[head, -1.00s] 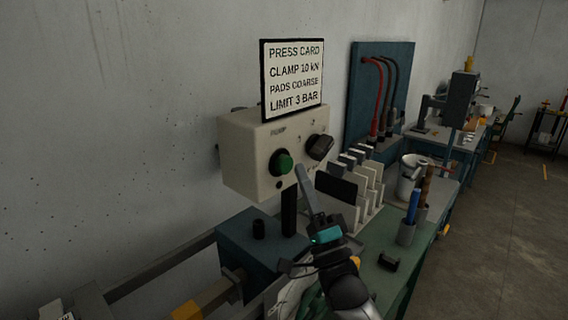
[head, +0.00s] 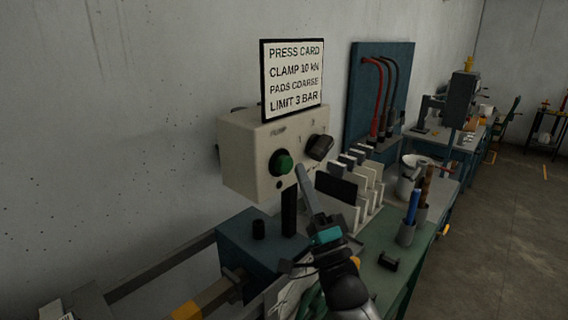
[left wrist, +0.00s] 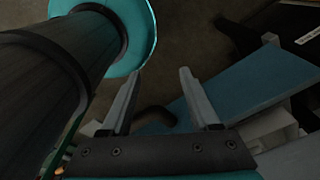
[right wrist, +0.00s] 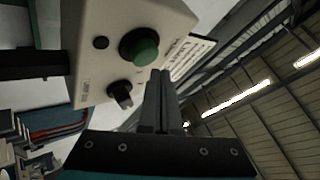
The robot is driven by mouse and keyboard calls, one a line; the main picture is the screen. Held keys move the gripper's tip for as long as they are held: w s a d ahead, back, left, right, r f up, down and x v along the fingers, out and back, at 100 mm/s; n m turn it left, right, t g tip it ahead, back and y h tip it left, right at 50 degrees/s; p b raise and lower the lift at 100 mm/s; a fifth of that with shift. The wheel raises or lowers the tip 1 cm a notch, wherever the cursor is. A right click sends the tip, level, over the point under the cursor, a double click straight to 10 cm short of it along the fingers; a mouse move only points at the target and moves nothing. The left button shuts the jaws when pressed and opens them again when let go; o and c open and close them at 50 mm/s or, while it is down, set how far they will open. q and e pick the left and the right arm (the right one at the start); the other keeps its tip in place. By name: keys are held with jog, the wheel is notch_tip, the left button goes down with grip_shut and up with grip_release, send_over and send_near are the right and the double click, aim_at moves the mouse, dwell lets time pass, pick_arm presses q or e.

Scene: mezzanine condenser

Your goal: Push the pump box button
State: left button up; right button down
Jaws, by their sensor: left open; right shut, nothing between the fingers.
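In the right wrist view the green button (right wrist: 140,48) shows just beyond the shut fingertips (right wrist: 160,75). My left gripper (left wrist: 158,75) is open and empty in the left wrist view.
A sign (head: 293,77) stands on top of the box. White upright plates (head: 350,185) in a rack and a cup with a blue tool (head: 407,232) stand on the green bench to the right. A blue hose board (head: 378,95) is behind.

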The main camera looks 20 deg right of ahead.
jog(key=shift+w, duration=0.15)
dwell(0.5)
jog(key=shift+w+a, duration=0.15)
jog(key=shift+w, duration=0.15)
jog(key=shift+w+a+b, duration=0.25)
jog(key=shift+w+b, duration=0.05)
jog(key=shift+w, duration=0.25)
dwell(0.7)
jog(key=shift+s, duration=0.1)
jog(key=shift+s+d+p, duration=0.2)
jog(key=shift+s+p, duration=0.05)
jog(key=shift+s, duration=0.2)
jog(key=shift+s+d+p, duration=0.2)
jog(key=shift+s, duration=0.25)
jog(key=shift+s+d+p, duration=0.3)
jog(key=shift+s+d, duration=0.1)
jog(key=shift+s, duration=0.5)
jog(key=shift+s+d+p, duration=0.35)
jog(key=shift+s, duration=0.6)
jog(key=shift+s+d+p, duration=0.3)
jog(key=shift+s+d, duration=0.1)
jog(key=shift+s, duration=0.5)
